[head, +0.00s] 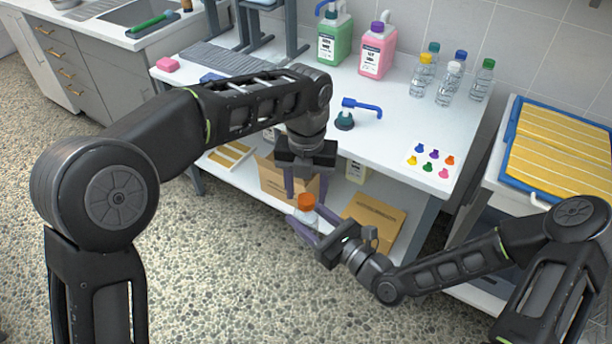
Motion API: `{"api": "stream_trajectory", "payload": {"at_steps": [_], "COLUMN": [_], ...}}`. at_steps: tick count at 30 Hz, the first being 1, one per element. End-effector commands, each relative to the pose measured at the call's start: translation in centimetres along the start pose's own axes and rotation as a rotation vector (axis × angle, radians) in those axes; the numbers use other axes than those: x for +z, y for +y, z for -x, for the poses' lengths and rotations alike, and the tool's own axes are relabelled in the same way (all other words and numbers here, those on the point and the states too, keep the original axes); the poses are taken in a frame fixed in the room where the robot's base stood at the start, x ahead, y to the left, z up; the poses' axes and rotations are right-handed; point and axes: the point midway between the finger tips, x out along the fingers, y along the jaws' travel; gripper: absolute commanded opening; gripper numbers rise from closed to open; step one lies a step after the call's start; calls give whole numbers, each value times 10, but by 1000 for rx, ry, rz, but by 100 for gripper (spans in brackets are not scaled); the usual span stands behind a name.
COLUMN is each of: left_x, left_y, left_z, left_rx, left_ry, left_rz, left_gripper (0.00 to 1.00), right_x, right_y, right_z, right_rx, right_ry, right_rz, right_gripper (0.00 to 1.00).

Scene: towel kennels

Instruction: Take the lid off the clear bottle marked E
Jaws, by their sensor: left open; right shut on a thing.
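A clear bottle (305,215) with an orange lid (306,201) is held upright in front of the bench; its mark cannot be read here. My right gripper (308,222) is shut on the bottle's body from the lower right, and its fingers hide part of it. My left gripper (306,194) points down from above and is open. Its two fingers are on either side of the orange lid; I cannot tell whether they touch it.
Cardboard boxes (375,215) are on the lower shelf.

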Motion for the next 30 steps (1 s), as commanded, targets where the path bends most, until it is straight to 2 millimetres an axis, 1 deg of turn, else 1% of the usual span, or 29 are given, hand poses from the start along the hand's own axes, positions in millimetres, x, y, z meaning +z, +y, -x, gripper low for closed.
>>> {"api": "stream_trajectory", "payload": {"at_steps": [1,4,14,30], "left_x": [0,0,0,0], "left_y": [0,0,0,0], "left_z": [-6,-13,-15,-15], "left_rx": [1,0,0,0], "left_ry": [2,1,0,0], "left_rz": [0,0,0,1], "left_gripper": [51,51,50,6], "right_x": [0,0,0,0], "right_y": [0,0,0,0], "right_z": [0,0,0,0], "right_rx": [0,0,0,0], "right_ry": [0,0,0,0], "right_rz": [0,0,0,0], "right_gripper": [0,0,0,0]}}
